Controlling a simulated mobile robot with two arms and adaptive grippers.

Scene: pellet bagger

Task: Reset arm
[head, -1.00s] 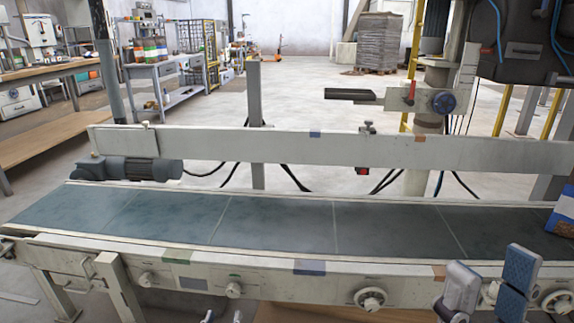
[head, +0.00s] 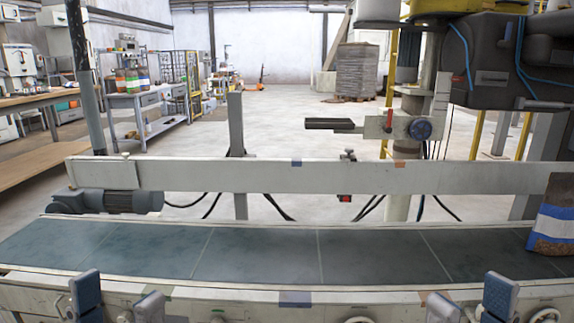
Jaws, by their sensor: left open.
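My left gripper (head: 118,300) is at the lower left of the head view, in front of the conveyor's near side. Its two blue-padded fingers stand apart with nothing between them. My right gripper (head: 473,302) is at the lower right, also in front of the near side rail. Its fingers are apart and it looks empty. Both grippers are cut off by the bottom edge. No other object is named by the task.
The conveyor belt (head: 265,256) runs across the view, with a guard rail (head: 230,178) behind it. A blue and white bag (head: 556,222) stands on the belt at the right edge. A black machine head (head: 490,75) hangs at upper right. The visible belt left of the bag is clear.

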